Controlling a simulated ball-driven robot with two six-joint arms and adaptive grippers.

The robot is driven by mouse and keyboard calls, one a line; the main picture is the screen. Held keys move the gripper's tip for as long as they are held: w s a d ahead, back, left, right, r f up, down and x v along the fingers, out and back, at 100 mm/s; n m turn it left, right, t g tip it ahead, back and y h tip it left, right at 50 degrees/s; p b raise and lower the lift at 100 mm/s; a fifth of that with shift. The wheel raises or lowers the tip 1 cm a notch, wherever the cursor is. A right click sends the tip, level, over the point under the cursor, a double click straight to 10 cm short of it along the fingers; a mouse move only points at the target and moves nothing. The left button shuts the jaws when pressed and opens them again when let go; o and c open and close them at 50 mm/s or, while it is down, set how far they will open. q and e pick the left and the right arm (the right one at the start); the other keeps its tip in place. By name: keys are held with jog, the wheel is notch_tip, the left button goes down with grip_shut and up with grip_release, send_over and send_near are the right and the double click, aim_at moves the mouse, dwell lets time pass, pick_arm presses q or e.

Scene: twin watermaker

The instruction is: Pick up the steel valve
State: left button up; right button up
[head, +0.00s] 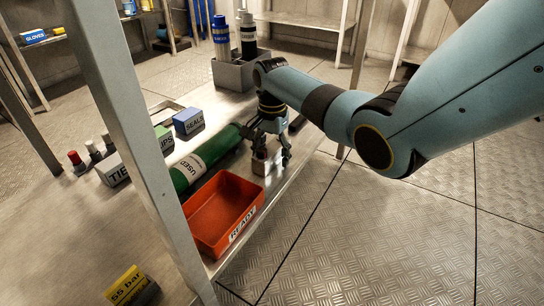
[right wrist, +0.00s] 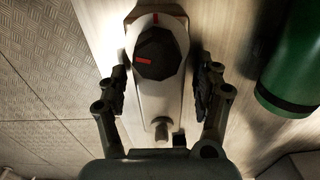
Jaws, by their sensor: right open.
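The steel valve (right wrist: 160,95) shows in the right wrist view as a pale body with a dark faceted knob and red marks. It lies lengthwise between the two fingers of my right gripper (right wrist: 163,88), with a gap visible on each side. In the head view, my right gripper (head: 268,150) points down over the bench near its right edge. The valve (head: 259,165) shows there as a small metal piece between the fingers, partly hidden by them. My right gripper is open. My left gripper is not in view.
A green cylinder labelled USED (head: 203,160) lies left of my right gripper, and the red READY tray (head: 240,222) is in front. A blue SEALS box (head: 188,121) and a grey holder with bottles (head: 232,75) stand farther back. A metal post (head: 130,120) crosses the left side.

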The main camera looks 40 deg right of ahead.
grip_shut()
dwell(0.4)
jog(key=shift+w+r, duration=0.1)
jog(key=shift+r, duration=0.05)
